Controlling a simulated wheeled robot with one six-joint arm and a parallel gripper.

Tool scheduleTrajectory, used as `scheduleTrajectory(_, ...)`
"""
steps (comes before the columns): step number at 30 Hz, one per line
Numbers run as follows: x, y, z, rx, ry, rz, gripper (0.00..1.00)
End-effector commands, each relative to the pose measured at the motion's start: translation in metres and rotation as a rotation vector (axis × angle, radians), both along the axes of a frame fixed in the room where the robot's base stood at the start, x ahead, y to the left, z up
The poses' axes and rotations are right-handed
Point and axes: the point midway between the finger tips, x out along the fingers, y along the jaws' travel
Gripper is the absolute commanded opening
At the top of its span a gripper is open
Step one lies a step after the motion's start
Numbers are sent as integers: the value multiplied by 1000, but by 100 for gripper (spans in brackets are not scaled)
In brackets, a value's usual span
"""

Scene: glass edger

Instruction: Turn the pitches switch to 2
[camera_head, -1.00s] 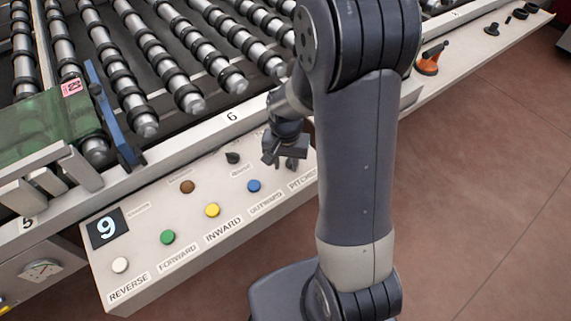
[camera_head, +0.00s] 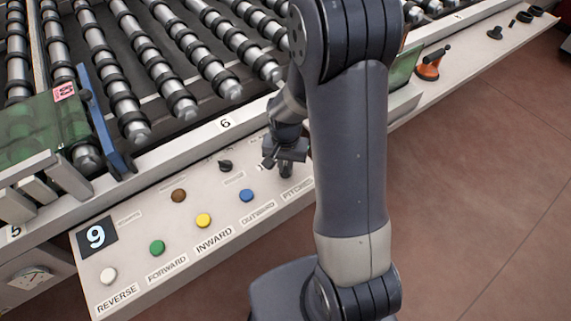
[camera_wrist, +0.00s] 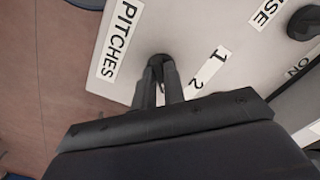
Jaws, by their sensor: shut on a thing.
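The pitches switch (camera_wrist: 157,61) is a small black knob on the light control panel, between the PITCHES label (camera_wrist: 121,38) and the labels 1 (camera_wrist: 222,53) and 2 (camera_wrist: 197,84) in the wrist view. My gripper (camera_wrist: 160,75) is shut on it, with its two dark fingers close together over the knob. The fingers hide most of the knob, so I cannot tell which number it points to. In the head view my gripper (camera_head: 285,168) is down at the panel, above the PITCHES label (camera_head: 298,189).
The panel (camera_head: 130,282) carries white, green, yellow, blue and brown buttons and another black knob (camera_head: 225,166). Rollers (camera_head: 170,90) and a blue bar (camera_head: 105,120) lie behind. An orange-and-black tool (camera_head: 430,65) lies on the ledge at right.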

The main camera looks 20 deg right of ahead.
Motion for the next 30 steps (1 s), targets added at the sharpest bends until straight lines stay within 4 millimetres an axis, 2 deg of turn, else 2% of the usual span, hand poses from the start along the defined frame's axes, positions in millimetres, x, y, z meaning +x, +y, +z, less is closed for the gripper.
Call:
scheduleTrajectory(14, 0, 0, -1, 0, 0, 63, 0)
scheduleTrajectory(30, -1, -2, -1, 0, 0, 479, 0)
